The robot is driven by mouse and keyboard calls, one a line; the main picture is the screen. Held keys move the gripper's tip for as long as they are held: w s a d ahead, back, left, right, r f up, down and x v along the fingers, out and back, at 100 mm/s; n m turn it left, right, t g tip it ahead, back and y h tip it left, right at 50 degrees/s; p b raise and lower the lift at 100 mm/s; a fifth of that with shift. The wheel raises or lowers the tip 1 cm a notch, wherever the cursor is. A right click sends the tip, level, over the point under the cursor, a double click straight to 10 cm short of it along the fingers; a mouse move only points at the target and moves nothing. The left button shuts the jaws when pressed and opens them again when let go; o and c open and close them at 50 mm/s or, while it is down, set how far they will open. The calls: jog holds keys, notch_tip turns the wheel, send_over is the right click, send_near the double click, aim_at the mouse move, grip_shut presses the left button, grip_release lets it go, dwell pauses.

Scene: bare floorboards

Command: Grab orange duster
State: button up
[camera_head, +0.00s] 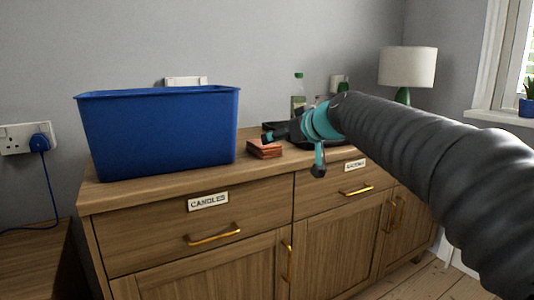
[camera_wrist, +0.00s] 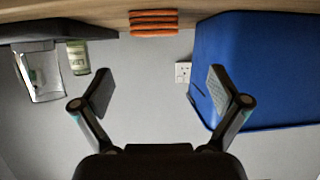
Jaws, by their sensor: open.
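A small stack of folded orange cloth (camera_head: 264,149), which looks like the orange duster, lies on the wooden sideboard just right of the blue bin. In the wrist view, which appears upside down, the orange stack (camera_wrist: 153,22) sits at the top edge, roughly centred between the fingers. My gripper (camera_head: 294,154) is beside the stack, to its right in the head view, with fingers spread apart. In the wrist view my gripper (camera_wrist: 161,90) is open and empty, and the stack is beyond the fingertips, not touched.
A large blue bin (camera_head: 160,130) stands close on the stack's left. A black tray (camera_wrist: 45,29) lies on the other side, near a green bottle (camera_head: 298,93). A lamp (camera_head: 407,67) stands at the back right. The sideboard front edge (camera_head: 190,178) runs below.

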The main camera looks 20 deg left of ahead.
aim_at(270, 147)
jog(key=p+x, duration=0.1)
jog(key=x, duration=0.6)
jog(key=shift+w+a+f, duration=0.2)
jog(key=shift+w+a, duration=0.05)
jog(key=shift+p+x, duration=0.35)
jog(key=shift+x, duration=2.25)
jog(key=shift+w+d+f, duration=0.1)
jog(key=shift+w+d, duration=0.05)
jog(key=shift+d, duration=0.1)
jog(key=shift+c, duration=0.3)
jog(key=shift+f, duration=0.1)
jog(key=c, duration=1.1)
